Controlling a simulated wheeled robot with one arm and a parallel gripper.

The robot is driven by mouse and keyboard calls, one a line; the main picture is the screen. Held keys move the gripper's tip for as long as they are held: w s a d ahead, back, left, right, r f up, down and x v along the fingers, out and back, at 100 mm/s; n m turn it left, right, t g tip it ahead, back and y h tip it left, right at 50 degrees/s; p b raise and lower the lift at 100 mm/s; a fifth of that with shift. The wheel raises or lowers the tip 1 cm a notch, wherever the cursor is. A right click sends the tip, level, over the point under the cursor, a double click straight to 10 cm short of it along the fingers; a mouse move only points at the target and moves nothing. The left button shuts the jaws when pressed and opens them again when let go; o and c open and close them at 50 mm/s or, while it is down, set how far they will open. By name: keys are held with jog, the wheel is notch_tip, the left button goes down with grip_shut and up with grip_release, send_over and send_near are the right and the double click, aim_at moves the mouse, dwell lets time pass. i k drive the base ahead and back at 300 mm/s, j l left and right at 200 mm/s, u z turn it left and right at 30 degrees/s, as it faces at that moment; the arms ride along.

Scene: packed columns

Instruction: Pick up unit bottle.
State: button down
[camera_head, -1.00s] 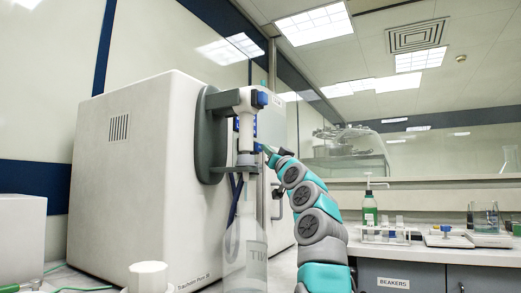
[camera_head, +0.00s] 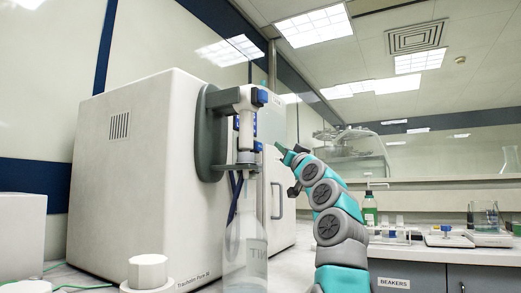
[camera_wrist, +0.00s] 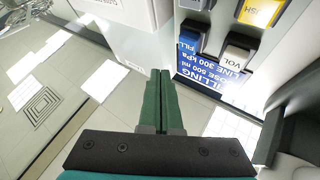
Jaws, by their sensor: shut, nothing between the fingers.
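The unit bottle (camera_head: 246,250), clear with grey lettering partly readable as "NIT", stands upright below the dispenser (camera_head: 245,135) on the large white machine. Its lower end is cut off by the picture edge. My gripper (camera_head: 280,149) is up at the dispenser's height, a little to its right and well above the bottle's body. In the wrist view my gripper's green fingers (camera_wrist: 159,85) are pressed together with nothing between them. The bottle does not show in the wrist view.
The white machine (camera_head: 140,180) fills the left. A white capped object (camera_head: 148,272) stands left of the bottle. The wrist view shows a blue panel (camera_wrist: 212,80) with buttons close by. A green bottle (camera_head: 370,210) and glassware stand on the right counter.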

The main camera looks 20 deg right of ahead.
aim_at(245, 246)
jog(key=k+l, duration=0.1)
jog(key=k, duration=0.4)
jog(key=k+l, duration=0.1)
jog(key=k, duration=0.4)
